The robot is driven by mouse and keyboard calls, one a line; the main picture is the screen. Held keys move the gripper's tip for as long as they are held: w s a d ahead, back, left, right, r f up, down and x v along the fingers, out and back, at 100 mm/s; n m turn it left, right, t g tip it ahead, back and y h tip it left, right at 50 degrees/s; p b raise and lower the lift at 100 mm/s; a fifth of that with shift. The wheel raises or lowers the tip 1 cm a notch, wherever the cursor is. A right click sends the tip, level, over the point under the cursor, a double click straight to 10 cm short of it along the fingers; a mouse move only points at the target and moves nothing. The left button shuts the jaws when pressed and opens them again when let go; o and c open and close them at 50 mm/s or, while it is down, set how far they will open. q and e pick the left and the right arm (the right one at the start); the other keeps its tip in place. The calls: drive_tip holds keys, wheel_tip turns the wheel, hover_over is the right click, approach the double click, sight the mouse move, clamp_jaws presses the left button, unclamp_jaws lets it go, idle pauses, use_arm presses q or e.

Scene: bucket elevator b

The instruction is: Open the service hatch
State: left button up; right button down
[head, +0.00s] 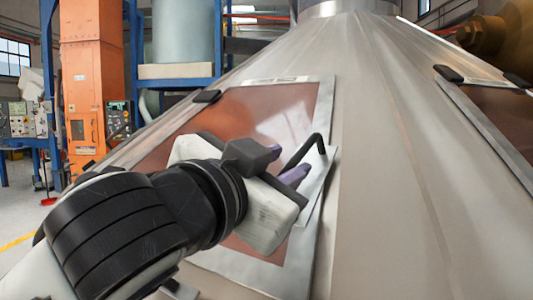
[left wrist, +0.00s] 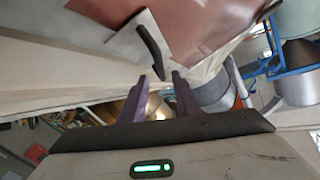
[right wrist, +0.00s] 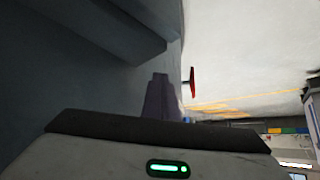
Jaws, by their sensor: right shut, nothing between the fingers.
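The service hatch is a red-brown panel (head: 265,110) in a grey metal frame on the sloping cone, and appears flat against it in the head view. A black bent handle (head: 318,145) stands on a light plate at its right edge. The handle also shows in the left wrist view (left wrist: 150,45). My left gripper (head: 288,163) is over the hatch, its purple fingers apart, with the handle just beyond the tips. I cannot tell whether they touch it. My right gripper (right wrist: 161,80) is shut and empty, away from the hatch, beside a dark grey surface.
The metal cone (head: 390,130) fills the middle and right. A second hatch (head: 500,120) is at the right edge. An orange column (head: 92,80) and a blue rack (head: 220,40) stand behind at the left. In the right wrist view, a red part (right wrist: 192,82) sticks out beside the grey surface.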

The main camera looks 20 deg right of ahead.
sight(296, 158)
use_arm(q)
drive_tip(key=x, duration=0.6)
drive_tip(key=shift+w+d+p, duration=0.15)
drive_tip(key=shift+w+p, duration=0.15)
drive_tip(key=shift+p, duration=0.1)
clamp_jaws()
